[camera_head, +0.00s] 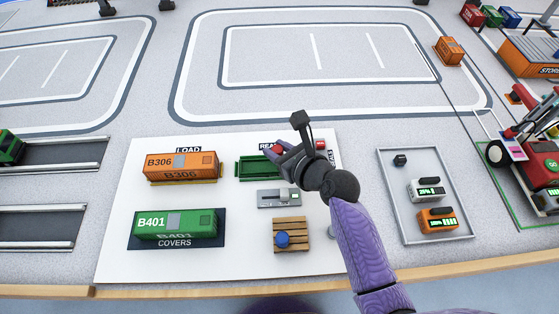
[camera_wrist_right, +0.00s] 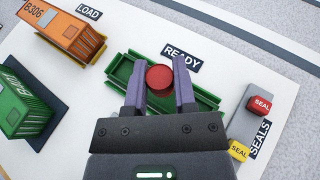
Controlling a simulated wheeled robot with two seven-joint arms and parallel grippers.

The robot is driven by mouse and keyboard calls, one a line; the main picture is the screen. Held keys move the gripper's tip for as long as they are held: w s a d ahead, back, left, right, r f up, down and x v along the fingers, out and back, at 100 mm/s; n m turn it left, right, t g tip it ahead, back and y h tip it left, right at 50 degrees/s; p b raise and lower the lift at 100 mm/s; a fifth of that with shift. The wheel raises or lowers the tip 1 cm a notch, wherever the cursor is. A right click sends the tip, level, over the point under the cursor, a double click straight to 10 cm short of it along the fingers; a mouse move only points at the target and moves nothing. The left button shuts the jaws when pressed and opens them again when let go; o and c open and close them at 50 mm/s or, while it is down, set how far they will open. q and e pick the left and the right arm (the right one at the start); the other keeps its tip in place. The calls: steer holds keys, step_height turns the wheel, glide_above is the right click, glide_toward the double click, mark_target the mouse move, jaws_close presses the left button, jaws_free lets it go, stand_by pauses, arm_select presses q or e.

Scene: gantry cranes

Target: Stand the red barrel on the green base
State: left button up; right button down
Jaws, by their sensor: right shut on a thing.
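The red barrel (camera_wrist_right: 159,78) shows its round top between the two fingers of my right gripper (camera_wrist_right: 159,82) in the wrist view. The gripper is shut on it. The green base (camera_wrist_right: 120,70) is a long open tray lying under and around the gripper, by the READY label. In the head view the green base (camera_head: 252,168) is partly covered by my right gripper (camera_head: 277,152), which is over its right part. Whether the barrel touches the base floor is hidden. My left gripper is not in view.
An orange container B306 (camera_head: 181,166) and a green container B401 (camera_head: 175,223) stand left on the white board (camera_head: 120,250). Red (camera_wrist_right: 260,105) and yellow (camera_wrist_right: 238,151) seals sit right.

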step_height(320, 180, down, 4)
steer(key=shift+r+b, duration=0.1)
steer(key=shift+b, duration=1)
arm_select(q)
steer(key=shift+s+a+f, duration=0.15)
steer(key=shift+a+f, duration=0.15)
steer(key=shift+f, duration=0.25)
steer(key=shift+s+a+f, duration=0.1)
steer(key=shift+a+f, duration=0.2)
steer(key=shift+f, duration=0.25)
arm_select(e)
steer(key=shift+r, duration=0.2)
steer(key=shift+f, duration=0.15)
steer(key=shift+c, duration=2.1)
jaws_free()
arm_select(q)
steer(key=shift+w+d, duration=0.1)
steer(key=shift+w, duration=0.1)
